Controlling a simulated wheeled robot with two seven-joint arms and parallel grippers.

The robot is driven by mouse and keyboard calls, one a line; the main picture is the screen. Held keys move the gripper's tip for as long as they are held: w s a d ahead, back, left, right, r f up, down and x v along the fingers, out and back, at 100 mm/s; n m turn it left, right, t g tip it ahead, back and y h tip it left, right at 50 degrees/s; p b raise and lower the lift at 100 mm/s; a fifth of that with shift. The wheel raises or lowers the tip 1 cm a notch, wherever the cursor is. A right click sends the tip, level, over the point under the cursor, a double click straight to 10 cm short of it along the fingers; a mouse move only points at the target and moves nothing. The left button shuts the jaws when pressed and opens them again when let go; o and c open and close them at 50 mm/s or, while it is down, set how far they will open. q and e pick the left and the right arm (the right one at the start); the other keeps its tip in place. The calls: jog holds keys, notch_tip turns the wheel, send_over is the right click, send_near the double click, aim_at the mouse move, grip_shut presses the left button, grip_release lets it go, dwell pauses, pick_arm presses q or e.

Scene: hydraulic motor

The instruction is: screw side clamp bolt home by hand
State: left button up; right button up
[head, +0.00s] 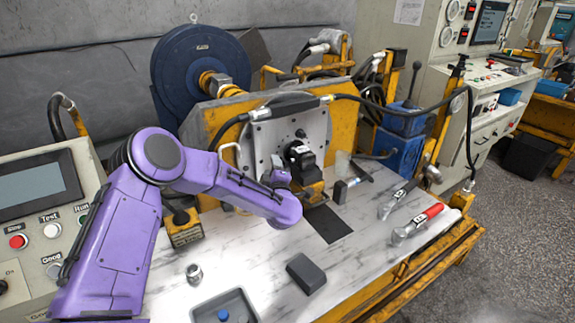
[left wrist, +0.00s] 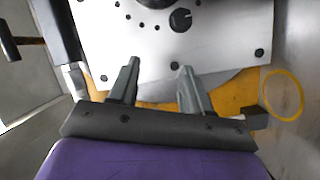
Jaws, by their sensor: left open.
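The light metal mounting plate (head: 263,139) stands upright on a yellow frame, with several dark holes or bolt heads. It fills the top of the left wrist view (left wrist: 110,40). A round dark bolt head (left wrist: 181,20) sits on it there; I cannot tell whether this is the side clamp bolt. A black block (head: 302,160) stands in front of the plate. My left gripper (left wrist: 158,68) is open and empty, its two fingers pointing at the plate's lower edge. In the head view my purple forearm and wrist mostly hide it. My right gripper is not in view.
A grey block (head: 306,273), a tray (head: 225,307) and a small metal fitting (head: 194,273) are in front. A black hose (head: 405,104) arches over. The bench middle is mostly clear.

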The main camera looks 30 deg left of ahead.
pick_arm(q)
jog(key=s+d+m+g+h+p, duration=0.1)
jog(key=d+p, duration=0.5)
jog(key=p, duration=0.1)
jog(key=shift+s+f+m+g, duration=0.3)
jog(key=shift+f+g, duration=0.1)
jog(key=shift+f, duration=0.05)
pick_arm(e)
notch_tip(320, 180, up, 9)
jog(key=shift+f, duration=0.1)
